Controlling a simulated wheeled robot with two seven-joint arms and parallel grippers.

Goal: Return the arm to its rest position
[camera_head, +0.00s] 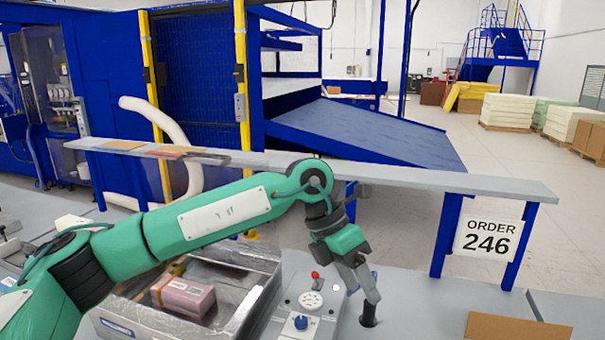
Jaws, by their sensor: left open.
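My left arm, green with dark joints, comes in from the left and reaches across the view to the middle. My left gripper (364,292) is open and points down. It is at the right side of a grey control box (309,304) with a red-topped lever, a round dial and a blue knob. A short black post (369,313) stands just below the fingertips; I cannot tell whether they touch it. No object shows between the fingers. My right gripper is not in view.
A metal box (247,265) holding a pink block (184,297) stands under my left forearm. A long grey shelf (430,178) on blue legs runs behind the arm, with an "ORDER 246" sign (488,238). A cardboard box (515,327) is at the lower right.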

